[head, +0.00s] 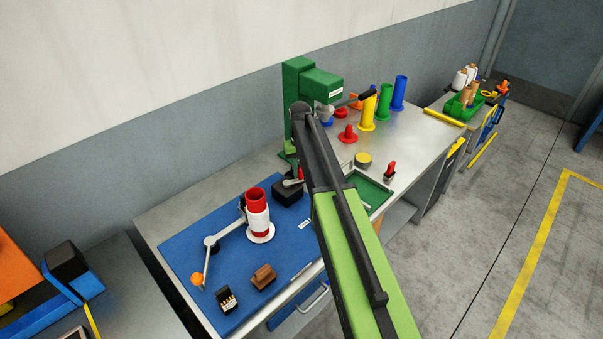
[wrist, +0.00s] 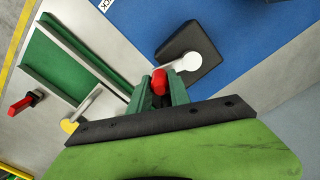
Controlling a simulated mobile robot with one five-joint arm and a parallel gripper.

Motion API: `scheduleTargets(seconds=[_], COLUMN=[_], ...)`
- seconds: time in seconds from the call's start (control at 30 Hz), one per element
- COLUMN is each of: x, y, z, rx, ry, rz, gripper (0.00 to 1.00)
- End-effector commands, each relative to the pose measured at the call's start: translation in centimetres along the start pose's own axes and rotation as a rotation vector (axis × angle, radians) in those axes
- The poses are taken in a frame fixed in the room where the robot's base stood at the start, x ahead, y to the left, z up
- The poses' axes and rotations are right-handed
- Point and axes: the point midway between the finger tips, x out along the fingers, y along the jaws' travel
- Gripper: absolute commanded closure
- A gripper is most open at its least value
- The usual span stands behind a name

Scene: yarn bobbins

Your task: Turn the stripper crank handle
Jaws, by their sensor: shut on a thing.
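The crank stands on a black block (head: 288,193) at the back right corner of the blue mat. Its pale grey arm (head: 291,183) ends in a red handle (head: 300,173), partly hidden behind my arm in the head view. In the wrist view, the black block (wrist: 185,50) carries a pale round hub (wrist: 190,62), and the red handle (wrist: 159,82) stands between my green fingers. My gripper (wrist: 159,88) is shut on the red handle. In the head view my gripper is mostly hidden beside the green machine's base.
A green machine (head: 298,85) stands close behind my wrist. A green tray (head: 372,190) and a red switch (head: 390,170) are to the right. A red-and-white bobbin (head: 258,212) stands on a holder on the blue mat (head: 185,262). Coloured tubes (head: 384,102) stand farther back.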

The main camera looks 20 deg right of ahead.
Motion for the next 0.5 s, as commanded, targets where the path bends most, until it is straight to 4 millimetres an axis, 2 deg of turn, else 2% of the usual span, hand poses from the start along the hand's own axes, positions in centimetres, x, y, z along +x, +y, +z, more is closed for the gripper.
scheduleTargets(seconds=[0.5], x=[0.0], y=[-1.1], z=[-2.6], rx=[-0.487], ry=[0.004], rz=[0.001], gripper=[1.0])
